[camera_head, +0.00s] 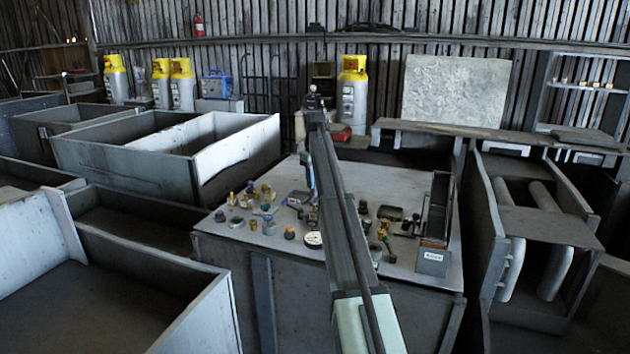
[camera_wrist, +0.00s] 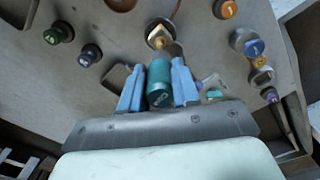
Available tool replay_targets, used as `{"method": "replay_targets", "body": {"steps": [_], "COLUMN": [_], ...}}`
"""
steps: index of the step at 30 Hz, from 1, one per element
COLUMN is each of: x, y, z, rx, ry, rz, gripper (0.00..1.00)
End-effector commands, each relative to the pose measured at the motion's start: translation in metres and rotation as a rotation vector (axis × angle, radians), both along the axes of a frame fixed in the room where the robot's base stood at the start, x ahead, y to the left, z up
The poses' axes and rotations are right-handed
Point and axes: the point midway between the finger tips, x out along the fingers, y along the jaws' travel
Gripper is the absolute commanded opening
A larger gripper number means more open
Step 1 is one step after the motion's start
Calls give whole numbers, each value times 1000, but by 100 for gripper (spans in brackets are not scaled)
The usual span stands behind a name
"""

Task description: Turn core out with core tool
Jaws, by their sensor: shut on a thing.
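In the wrist view, my gripper (camera_wrist: 158,78) has its two blue fingers closed on the sides of a teal, dark-capped cylinder that looks like the core tool (camera_wrist: 159,88). A brass fitting with a pale ring (camera_wrist: 158,36) lies just beyond the tool's far end; a dark piece shows between them, and I cannot tell whether they touch. The core itself cannot be made out.
Dark green-marked caps (camera_wrist: 58,33), an orange cap (camera_wrist: 227,9) and blue and yellow fittings (camera_wrist: 252,46) stand around the gripper. In the head view, a dark upright box (camera_head: 436,210) stands at the bench's right. Grey bins (camera_head: 120,165) lie left.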

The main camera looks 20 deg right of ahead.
Motion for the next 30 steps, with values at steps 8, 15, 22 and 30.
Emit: {"method": "replay_targets", "body": {"steps": [8,15,22,30], "x": [0,0,0,1], "y": [1,1,2,2], "z": [0,0,0,0], "rx": [0,0,0,0], "ry": [0,0,0,0], "rz": [-279,-523,-756,-1030], "gripper": [0,0,0,0]}}
